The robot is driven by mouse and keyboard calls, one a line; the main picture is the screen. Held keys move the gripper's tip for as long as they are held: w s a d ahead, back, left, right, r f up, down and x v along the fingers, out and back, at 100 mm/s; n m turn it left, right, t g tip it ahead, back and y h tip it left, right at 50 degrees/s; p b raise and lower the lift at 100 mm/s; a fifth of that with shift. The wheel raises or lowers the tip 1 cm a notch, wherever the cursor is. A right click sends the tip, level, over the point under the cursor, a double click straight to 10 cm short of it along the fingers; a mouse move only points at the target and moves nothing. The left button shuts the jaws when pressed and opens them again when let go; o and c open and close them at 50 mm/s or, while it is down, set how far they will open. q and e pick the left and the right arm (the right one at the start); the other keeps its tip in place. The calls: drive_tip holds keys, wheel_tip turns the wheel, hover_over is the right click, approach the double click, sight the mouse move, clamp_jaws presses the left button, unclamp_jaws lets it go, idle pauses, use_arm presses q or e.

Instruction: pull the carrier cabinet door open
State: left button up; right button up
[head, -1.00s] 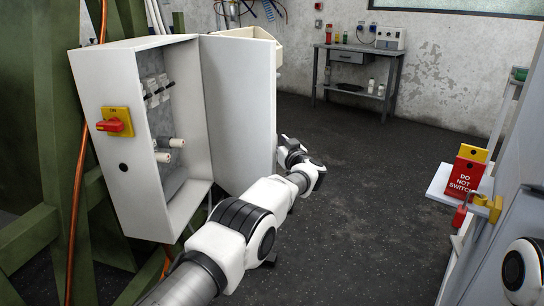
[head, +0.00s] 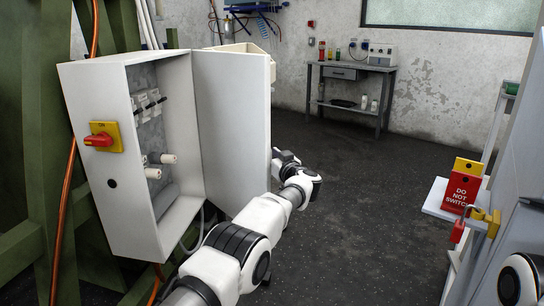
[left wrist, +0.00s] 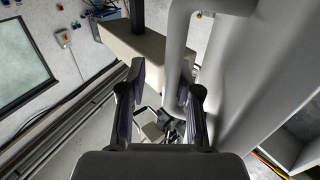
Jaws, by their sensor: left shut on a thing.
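The carrier cabinet (head: 116,188) is a pale box at the left with a red and yellow switch (head: 101,138) on its side. Its door (head: 232,130) stands wide open, swung out to the right, and the inside shows white fittings. My left arm reaches past the door's free edge, and the gripper is mostly hidden behind the door in the head view. In the left wrist view my left gripper (left wrist: 162,78) is shut on the grey tubular door handle (left wrist: 180,45), which passes between its fingers beside the door panel (left wrist: 255,75). My right gripper is out of view.
A green steel frame (head: 30,150) stands behind the cabinet. At the right are a ledge (head: 437,197) and a red "do not switch" sign (head: 461,190). A grey workbench (head: 352,68) stands at the back wall. The dark floor between is clear.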

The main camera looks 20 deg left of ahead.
use_arm(q)
drive_tip(key=shift+f, duration=0.1)
drive_tip(key=v, duration=1.2)
